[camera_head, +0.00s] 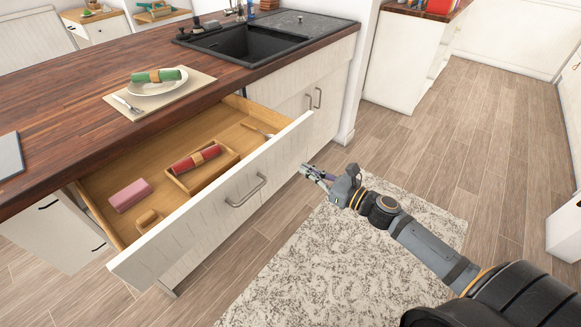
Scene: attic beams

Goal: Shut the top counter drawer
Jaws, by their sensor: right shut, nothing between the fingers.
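The top counter drawer (210,212) is pulled well out from under the wooden counter, with its white front and grey metal handle (246,190) facing the rug. Inside lie a pink block-shaped item (131,196), a small wooden item (149,219) and a wooden tray (226,163) holding a red rolled napkin (196,158). My right gripper (312,174) is shut and empty, in front of the drawer's right end, to the right of the handle and apart from it. My left gripper is not in view.
The counter (75,100) carries a plate (158,83) with a green roll on a placemat, a fork and a black sink (245,42). A patterned rug (340,262) covers the floor in front. Open wooden floor (480,150) lies to the right.

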